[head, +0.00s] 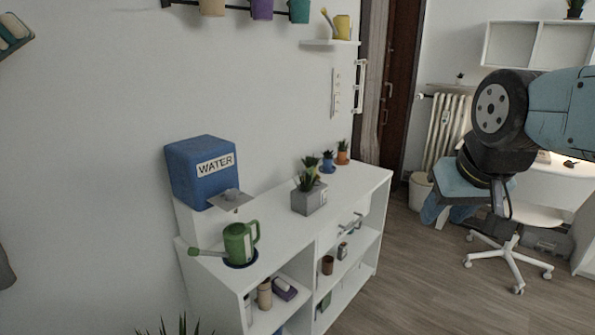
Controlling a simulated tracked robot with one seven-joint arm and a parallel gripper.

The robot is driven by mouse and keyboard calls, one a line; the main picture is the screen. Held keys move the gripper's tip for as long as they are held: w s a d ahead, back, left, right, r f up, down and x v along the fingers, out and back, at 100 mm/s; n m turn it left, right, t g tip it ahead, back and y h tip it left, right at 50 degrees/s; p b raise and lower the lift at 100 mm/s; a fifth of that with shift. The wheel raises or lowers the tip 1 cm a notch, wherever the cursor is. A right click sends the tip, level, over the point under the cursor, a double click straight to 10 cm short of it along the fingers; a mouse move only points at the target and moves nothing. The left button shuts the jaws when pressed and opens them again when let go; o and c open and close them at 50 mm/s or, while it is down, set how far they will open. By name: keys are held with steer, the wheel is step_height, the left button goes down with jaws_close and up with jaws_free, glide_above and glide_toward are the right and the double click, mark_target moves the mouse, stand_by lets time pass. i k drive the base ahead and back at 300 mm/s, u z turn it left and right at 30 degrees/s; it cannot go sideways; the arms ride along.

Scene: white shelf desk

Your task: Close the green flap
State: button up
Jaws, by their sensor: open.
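I cannot make out a green flap for certain in the head view. A small green shape (325,301) shows in the lower part of the white shelf desk (345,196), too small to identify. A green watering can (239,243) stands on the desk top in front of the blue water box (203,170), its spout pointing left. My gripper (465,208) hangs at the right, in front of the chair and apart from the desk. It is open, and I see nothing held in it.
A grey planter (309,200) and small potted plants stand along the back of the desk top. Bottles and cups sit on its shelves. A white swivel chair (510,257) stands at the right. The wooden floor (420,285) between desk and chair is clear.

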mark_target(304, 171)
steer(key=i, duration=0.9)
steer(key=z, duration=0.05)
